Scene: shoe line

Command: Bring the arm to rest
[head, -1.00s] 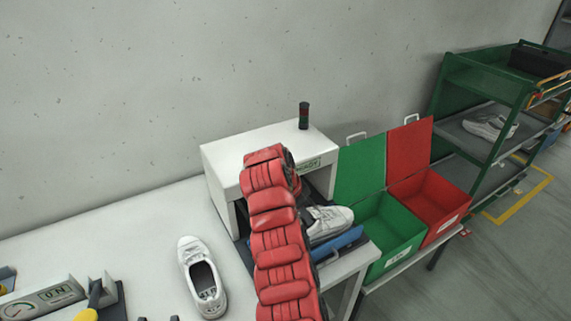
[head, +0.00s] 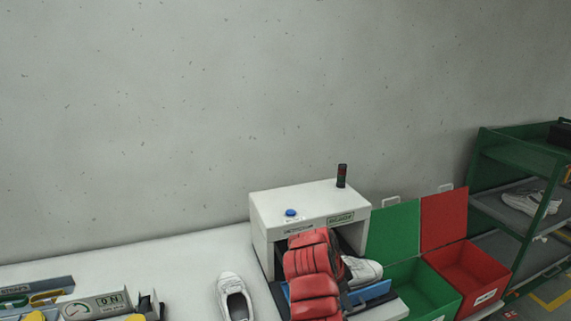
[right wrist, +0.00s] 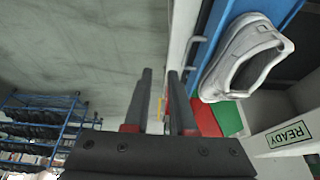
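My right arm, in red padded covers, rises from the bottom of the head view in front of the white machine (head: 277,203). The arm hides its own gripper there. In the right wrist view my right gripper (right wrist: 160,88) shows two dark fingers apart, with nothing between them. A white shoe (head: 362,271) lies on a blue tray (head: 374,291) at the machine's opening, just right of the arm. The wrist view shows this shoe (right wrist: 240,58) to the right of the fingers, apart from them. My left gripper is not in view.
Another white shoe (head: 233,297) lies on the white table (head: 180,265). An open green box (head: 425,290) and red box (head: 470,270) stand right of the machine. A green rack (head: 500,190) holding shoes is at far right. A gauge panel (head: 100,306) is at lower left.

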